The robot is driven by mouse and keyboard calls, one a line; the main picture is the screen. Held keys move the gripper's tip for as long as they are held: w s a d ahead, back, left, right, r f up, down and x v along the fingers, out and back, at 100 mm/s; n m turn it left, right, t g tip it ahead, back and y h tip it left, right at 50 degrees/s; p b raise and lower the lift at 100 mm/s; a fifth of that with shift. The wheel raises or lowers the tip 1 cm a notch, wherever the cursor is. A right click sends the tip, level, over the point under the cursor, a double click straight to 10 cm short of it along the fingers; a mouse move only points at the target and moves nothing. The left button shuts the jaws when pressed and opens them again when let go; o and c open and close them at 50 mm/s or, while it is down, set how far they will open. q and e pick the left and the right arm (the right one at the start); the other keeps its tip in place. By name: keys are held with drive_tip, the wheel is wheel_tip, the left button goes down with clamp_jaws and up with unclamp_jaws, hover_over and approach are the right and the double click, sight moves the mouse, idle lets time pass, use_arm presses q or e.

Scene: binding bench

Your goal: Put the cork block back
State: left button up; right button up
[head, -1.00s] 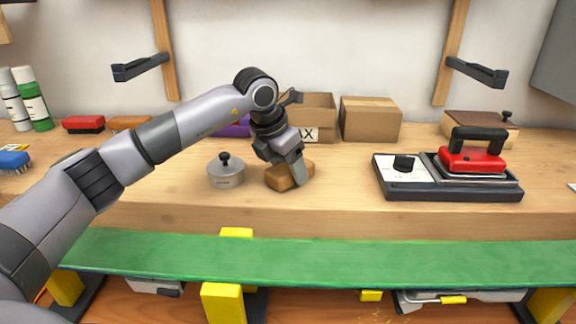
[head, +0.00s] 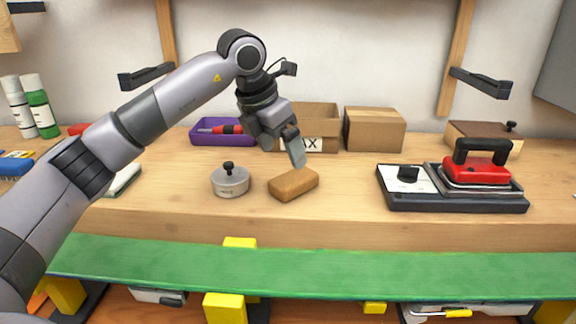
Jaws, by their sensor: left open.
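The cork block (head: 294,185) is a brown rounded block lying on the wooden bench, right of a small metal pot with a black knob (head: 230,181). My left gripper (head: 293,158) is open and empty just above and behind the block, apart from it. One finger shows clearly; the other is mostly hidden behind the hand. My right gripper is not in view.
Behind stand a purple tray (head: 208,136) with a red-handled tool, an open cardboard box (head: 322,127) and a closed box (head: 374,129). A red iron (head: 477,171) on its base stands right. The green board (head: 330,273) runs along the front. Bench between block and iron is clear.

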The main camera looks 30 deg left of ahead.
use_arm(q)
drive_tip(key=v, duration=0.3)
drive_tip(key=shift+s+r, duration=0.1)
drive_tip(key=shift+r, duration=0.2)
idle(0.3)
